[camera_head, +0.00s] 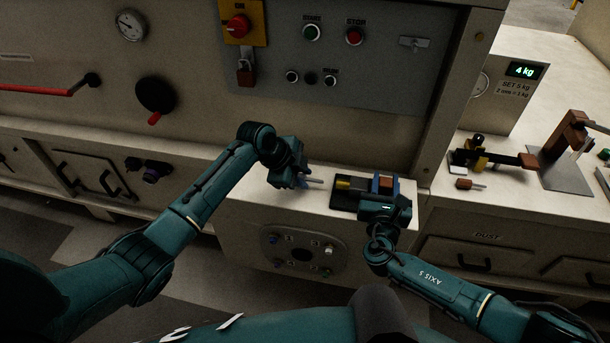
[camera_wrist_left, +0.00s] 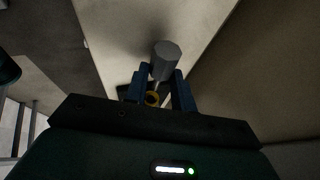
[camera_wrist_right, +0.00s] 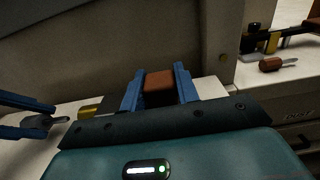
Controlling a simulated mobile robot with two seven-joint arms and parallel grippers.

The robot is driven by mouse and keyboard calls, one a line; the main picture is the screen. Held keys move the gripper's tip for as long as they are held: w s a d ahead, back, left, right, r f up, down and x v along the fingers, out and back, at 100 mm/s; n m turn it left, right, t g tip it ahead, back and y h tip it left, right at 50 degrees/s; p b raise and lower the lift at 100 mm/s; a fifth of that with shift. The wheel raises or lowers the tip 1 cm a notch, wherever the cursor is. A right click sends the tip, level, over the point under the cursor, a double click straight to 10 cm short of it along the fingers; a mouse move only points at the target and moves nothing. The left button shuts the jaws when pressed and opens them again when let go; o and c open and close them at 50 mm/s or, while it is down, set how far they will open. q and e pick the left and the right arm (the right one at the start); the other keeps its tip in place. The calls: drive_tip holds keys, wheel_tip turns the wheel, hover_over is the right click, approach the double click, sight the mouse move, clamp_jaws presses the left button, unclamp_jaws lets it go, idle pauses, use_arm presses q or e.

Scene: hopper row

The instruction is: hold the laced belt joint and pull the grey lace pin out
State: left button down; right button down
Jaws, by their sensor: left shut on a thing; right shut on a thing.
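My left gripper (camera_head: 303,181) is shut on the grey lace pin. The pin (camera_head: 315,181) points right, its tip just short of the yellow end (camera_head: 343,184) of the belt joint, with a small gap visible. The pin's thick grey head shows between the blue fingers in the left wrist view (camera_wrist_left: 167,54), with a yellow ring behind. My right gripper (camera_head: 384,188) is shut on the reddish-brown block (camera_wrist_right: 160,88) of the laced belt joint, which sits on a black base (camera_head: 345,203). The right gripper and wrist hide part of the joint and base.
The joint stands on a pale ledge against the machine wall. Above is a control panel (camera_head: 345,70) with buttons. On the right counter lie a brown-handled tool (camera_head: 467,184), a black-and-yellow fixture (camera_head: 490,157) and a brown stand (camera_head: 565,140). The ledge left of the pin is clear.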

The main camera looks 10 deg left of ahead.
drive_tip(key=c, duration=1)
unclamp_jaws()
drive_tip(key=shift+o, duration=0.2)
drive_tip(key=shift+s+f, duration=0.1)
